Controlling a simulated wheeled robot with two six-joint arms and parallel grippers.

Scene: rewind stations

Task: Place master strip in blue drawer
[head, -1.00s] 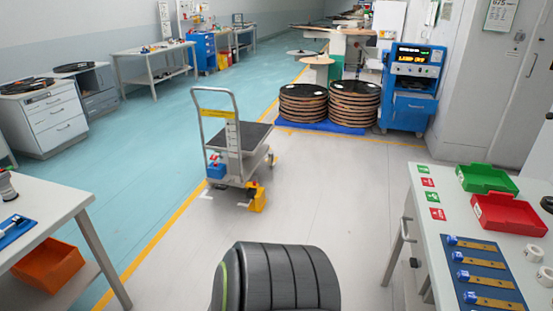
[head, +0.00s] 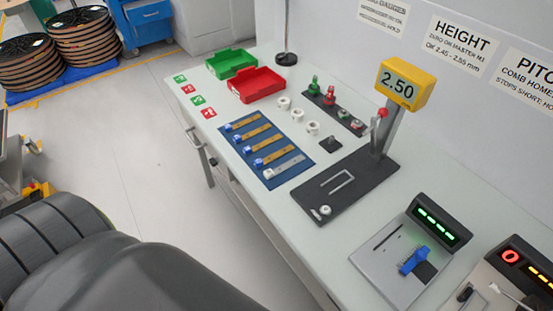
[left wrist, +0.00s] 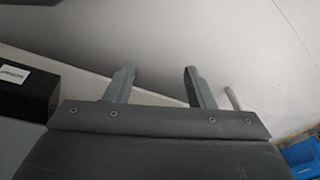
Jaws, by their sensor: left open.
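On a blue mat (head: 305,151) on the workbench lie several strips in a row. A silver-grey strip with a pale end (head: 286,165) lies nearest; the others are brass-coloured with blue ends (head: 273,154). No label marks the master strip, but the silver one differs from the rest. A blue cabinet with a drawer front (head: 150,14) is cut off at the top left; the drawer looks shut. My left gripper (left wrist: 158,69) is open and empty in its wrist view, against a pale surface. My right gripper is not in view.
The bench (head: 225,125) also holds a green tray (head: 232,62), a red tray (head: 257,84), white rings, a gauge with a yellow "2.50" display (head: 398,83) and two devices at the front right. Stacked reels (head: 85,35) stand at the far left. The floor between is clear.

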